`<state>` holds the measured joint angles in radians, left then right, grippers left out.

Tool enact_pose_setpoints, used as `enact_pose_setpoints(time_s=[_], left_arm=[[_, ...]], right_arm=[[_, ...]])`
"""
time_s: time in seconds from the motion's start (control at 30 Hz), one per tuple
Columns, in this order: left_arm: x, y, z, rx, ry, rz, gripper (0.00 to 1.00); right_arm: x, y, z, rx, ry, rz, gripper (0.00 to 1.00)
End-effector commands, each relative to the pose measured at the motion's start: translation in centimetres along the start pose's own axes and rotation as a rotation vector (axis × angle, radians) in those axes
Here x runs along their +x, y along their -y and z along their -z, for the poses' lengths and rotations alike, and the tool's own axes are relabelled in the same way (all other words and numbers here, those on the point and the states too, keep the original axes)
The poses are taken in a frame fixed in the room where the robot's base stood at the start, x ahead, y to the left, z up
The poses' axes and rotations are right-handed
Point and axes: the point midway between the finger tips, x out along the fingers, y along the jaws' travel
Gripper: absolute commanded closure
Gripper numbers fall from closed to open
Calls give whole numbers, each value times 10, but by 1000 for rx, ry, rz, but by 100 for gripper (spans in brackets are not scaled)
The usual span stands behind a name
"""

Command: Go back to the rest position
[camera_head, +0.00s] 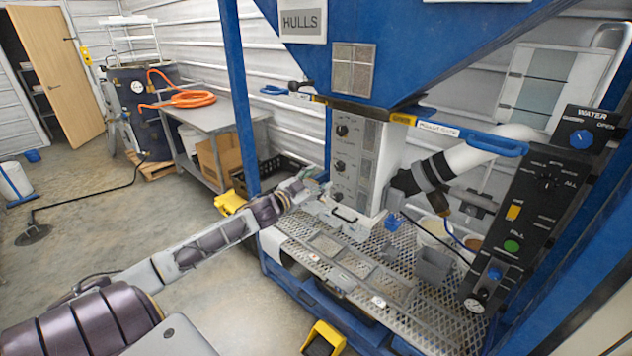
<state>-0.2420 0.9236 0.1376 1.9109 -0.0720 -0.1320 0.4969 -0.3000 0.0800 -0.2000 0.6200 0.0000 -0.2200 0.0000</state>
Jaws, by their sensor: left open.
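My left arm reaches in from the lower left. My left gripper (314,184) is at its end, small in the picture, in front of the lower left side of the white control box (354,165) under the blue hopper (400,50). The gripper is open. I see nothing held in it, though its fingertips are hard to make out against the box and the blue frame. I cannot tell whether it touches the box. My right gripper is not in view.
A perforated metal deck (400,287) lies below the hopper, with a grey bin (433,267) on it. A black control panel (535,200) stands at right. A grey table (215,118) stands behind. The concrete floor at left is mostly open.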

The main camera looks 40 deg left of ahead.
Motion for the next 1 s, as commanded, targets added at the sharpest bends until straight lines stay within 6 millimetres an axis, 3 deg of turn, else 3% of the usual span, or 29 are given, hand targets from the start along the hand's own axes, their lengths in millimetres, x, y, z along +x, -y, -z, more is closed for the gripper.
enact_pose_setpoints(time_s=[0.57, 0.93, 1.0], left_arm=[[0, 0, 0, 8, 0, 0, 42], [0, 1, -3, 142, 12, 5, 42], [0, 5, -12, 175, 31, 11, 42]], right_arm=[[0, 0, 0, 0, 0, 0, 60], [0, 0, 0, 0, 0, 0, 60], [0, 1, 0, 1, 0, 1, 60]])
